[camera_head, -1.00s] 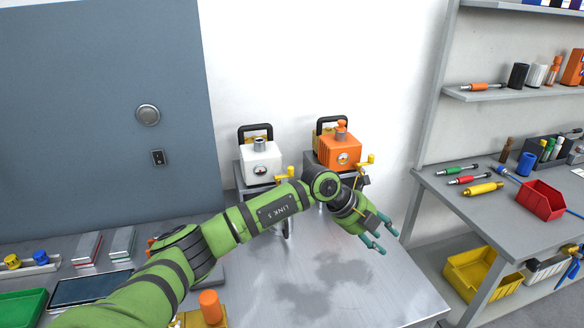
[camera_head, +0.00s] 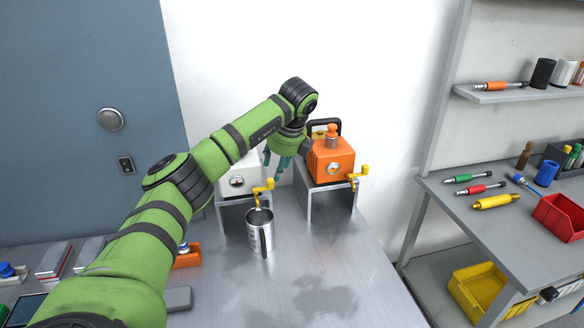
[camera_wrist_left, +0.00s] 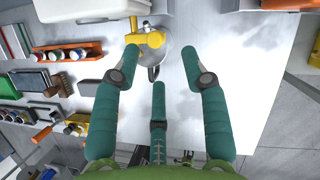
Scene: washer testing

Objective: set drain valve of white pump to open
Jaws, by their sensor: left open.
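The white pump (camera_head: 237,182) stands on a metal stand, partly hidden behind my left arm. Its yellow drain valve (camera_head: 264,189) sticks out at the right front, above a metal jug (camera_head: 260,234). My left gripper (camera_head: 279,166) points down between the white pump and the orange pump (camera_head: 331,160), with its fingers apart and empty. In the left wrist view the yellow valve (camera_wrist_left: 148,40) lies ahead of the open fingers (camera_wrist_left: 158,85), near the tip of the left finger, with the jug (camera_wrist_left: 153,62) under it. I cannot tell whether a finger touches the valve. My right gripper is not in view.
The orange pump has its own yellow valve (camera_head: 358,176) on the right. The metal table (camera_head: 330,270) is clear at the front right. A grey workbench (camera_head: 450,200) with tools and a red bin (camera_head: 562,217) stands at the right.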

